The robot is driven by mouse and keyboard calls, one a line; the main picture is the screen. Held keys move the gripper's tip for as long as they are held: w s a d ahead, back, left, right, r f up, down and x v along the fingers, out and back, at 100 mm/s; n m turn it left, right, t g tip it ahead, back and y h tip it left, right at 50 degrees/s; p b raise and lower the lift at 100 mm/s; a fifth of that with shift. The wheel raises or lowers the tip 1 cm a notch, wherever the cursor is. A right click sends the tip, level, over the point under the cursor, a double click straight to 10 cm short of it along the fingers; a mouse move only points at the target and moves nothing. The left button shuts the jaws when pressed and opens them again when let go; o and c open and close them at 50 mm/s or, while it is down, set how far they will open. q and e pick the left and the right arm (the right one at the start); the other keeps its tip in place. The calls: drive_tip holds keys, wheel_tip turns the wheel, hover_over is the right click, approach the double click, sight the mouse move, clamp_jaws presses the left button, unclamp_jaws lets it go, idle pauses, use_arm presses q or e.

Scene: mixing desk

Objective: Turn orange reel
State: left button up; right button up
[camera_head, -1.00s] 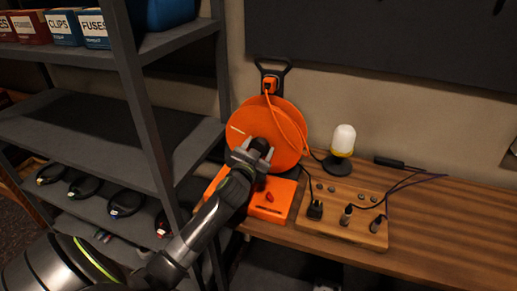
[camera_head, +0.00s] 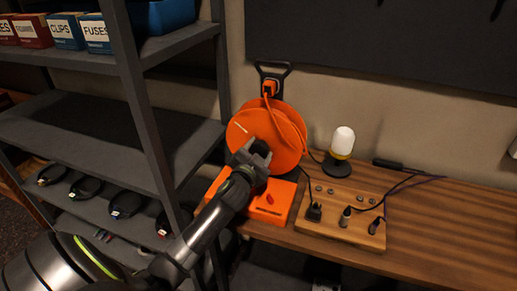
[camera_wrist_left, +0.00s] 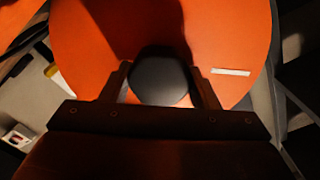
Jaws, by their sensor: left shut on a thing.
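The orange reel (camera_head: 286,118) stands upright on the wooden desk, against the wall, with an orange cable across its face and a black handle frame (camera_head: 272,69) above. My left gripper (camera_head: 254,155) is at the lower front of the reel. In the left wrist view the reel's orange disc (camera_wrist_left: 90,45) fills most of the picture, with a white mark (camera_wrist_left: 231,72) at right. A dark round knob (camera_wrist_left: 158,80) sits between my left fingers, which are shut on it. My right gripper is not in view.
An orange box (camera_head: 269,204) with a red switch is below the reel. A wooden socket board (camera_head: 345,228) with black plugs and a white lamp (camera_head: 342,142) stand to the right. A dark metal shelf (camera_head: 145,110) stands close on the left.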

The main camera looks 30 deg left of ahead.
use_arm(q)
drive_tip(key=m+p, duration=0.2)
drive_tip(key=m, duration=0.3)
drive_tip(key=shift+m, duration=0.4)
drive_tip(key=m+p, duration=0.2)
drive_tip(key=m, duration=0.2)
drive_tip(key=shift+f+m, duration=0.15)
drive_tip(key=shift+m, duration=0.15)
drive_tip(key=shift+m, duration=0.3)
drive_tip(key=o, duration=1.4)
drive_tip(key=shift+d, duration=0.1)
drive_tip(key=b+v, duration=0.1)
drive_tip(key=v, duration=1.6)
drive_tip(key=shift+s+b, duration=0.2)
drive_tip(key=shift+b, duration=0.1)
drive_tip(key=shift+f, duration=0.1)
